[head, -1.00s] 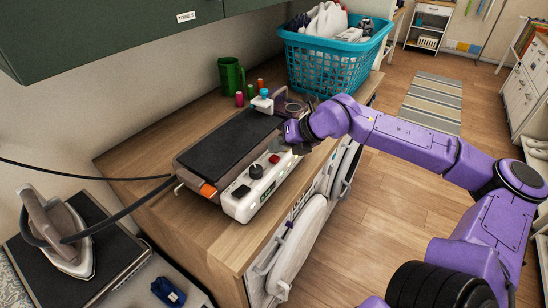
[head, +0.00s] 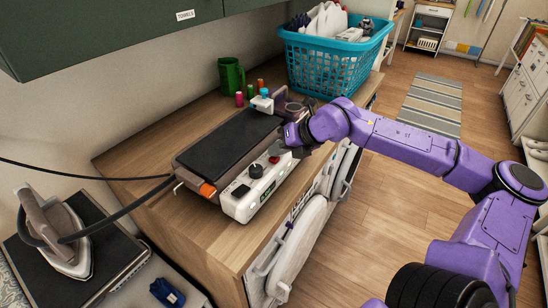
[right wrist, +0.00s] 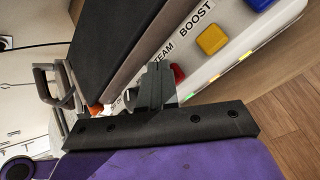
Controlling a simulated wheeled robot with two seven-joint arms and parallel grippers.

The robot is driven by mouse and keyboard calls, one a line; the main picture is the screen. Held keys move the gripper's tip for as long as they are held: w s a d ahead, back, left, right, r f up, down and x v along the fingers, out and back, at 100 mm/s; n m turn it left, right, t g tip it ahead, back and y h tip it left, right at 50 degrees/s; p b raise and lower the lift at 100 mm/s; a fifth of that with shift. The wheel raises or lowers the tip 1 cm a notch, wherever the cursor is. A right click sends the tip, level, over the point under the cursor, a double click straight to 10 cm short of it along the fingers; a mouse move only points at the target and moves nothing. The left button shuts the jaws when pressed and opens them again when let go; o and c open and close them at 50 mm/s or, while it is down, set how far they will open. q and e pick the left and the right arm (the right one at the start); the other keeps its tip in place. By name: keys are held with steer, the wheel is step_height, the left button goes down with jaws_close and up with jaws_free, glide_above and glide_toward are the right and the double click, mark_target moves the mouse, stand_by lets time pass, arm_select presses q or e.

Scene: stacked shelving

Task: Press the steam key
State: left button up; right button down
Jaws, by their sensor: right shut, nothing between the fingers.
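The steam station's white control panel (head: 262,185) runs along the front of a brown and black ironing unit (head: 228,142) on the wooden counter. A red key (right wrist: 178,73) lies beside the partly hidden STEAM lettering (right wrist: 161,54) in the right wrist view; it also shows as a red spot in the head view (head: 274,159). A yellow key (right wrist: 212,40) sits by the BOOST label. My right gripper (right wrist: 155,88) is shut and empty, its fingertips over the panel close to the red key. I cannot tell whether they touch it. My left gripper is out of view.
A black knob (head: 256,171) and black switch (head: 240,191) are on the panel. A green mug (head: 231,75), small bottles and a teal basket (head: 330,60) stand behind. An iron (head: 60,235) rests at lower left. Open floor lies right.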

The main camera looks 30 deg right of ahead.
mark_target(278, 158)
steer(key=shift+f, duration=0.2)
stand_by(0.4)
steer(key=shift+r+p, duration=0.65)
steer(key=shift+r, duration=0.25)
step_height(278, 158, up, 5)
steer(key=p, duration=0.4)
steer(key=shift+r, duration=0.1)
stand_by(0.5)
